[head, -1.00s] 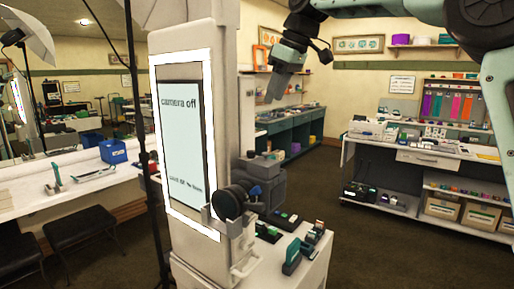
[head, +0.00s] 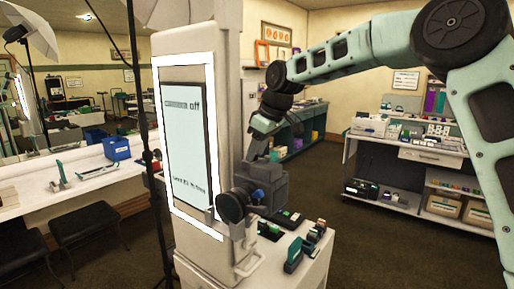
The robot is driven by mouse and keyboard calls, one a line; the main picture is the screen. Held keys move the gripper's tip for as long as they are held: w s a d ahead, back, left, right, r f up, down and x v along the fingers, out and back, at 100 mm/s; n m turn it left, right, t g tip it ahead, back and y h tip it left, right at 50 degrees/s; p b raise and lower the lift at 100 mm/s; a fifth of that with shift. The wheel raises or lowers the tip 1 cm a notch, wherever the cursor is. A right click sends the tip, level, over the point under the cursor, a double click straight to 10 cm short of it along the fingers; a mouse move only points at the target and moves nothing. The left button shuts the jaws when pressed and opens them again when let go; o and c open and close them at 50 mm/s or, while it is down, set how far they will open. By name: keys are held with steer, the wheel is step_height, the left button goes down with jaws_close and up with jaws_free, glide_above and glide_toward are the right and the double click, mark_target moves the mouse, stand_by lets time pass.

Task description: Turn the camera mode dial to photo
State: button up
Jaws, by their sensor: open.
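The camera (head: 268,182) is a dark grey body with a round black lens (head: 232,207), mounted at the front of the white booth column. My gripper (head: 254,154) is directly above the camera's top, pointing down, with its jaws open and nothing seen between them. The fingertips are small and dark against the camera, so I cannot tell whether they touch it. The mode dial cannot be made out; the gripper covers part of the camera's top. The booth screen (head: 187,135) reads "camera off".
A white shelf (head: 285,262) below the camera holds several small dark and green items (head: 294,252). A black light stand (head: 146,150) rises left of the booth. A white counter (head: 90,175) with a blue bin (head: 116,148) is at left. Open floor lies to the right.

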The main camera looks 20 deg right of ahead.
jaws_close()
steer(key=shift+a+m, duration=0.1)
steer(key=shift+m, duration=0.2)
steer(key=m, duration=0.1)
steer(key=m+h+b, duration=0.1)
steer(key=m, duration=0.1)
steer(key=m+t+h, duration=0.1)
steer(key=m, duration=0.1)
steer(key=shift+s+a+b, duration=0.1)
steer(key=shift+a+b, duration=0.2)
steer(key=shift+b, duration=0.05)
steer(key=m+h, duration=0.2)
steer(key=m, duration=0.4)
steer(key=shift+a, duration=0.15)
stand_by(0.5)
jaws_free()
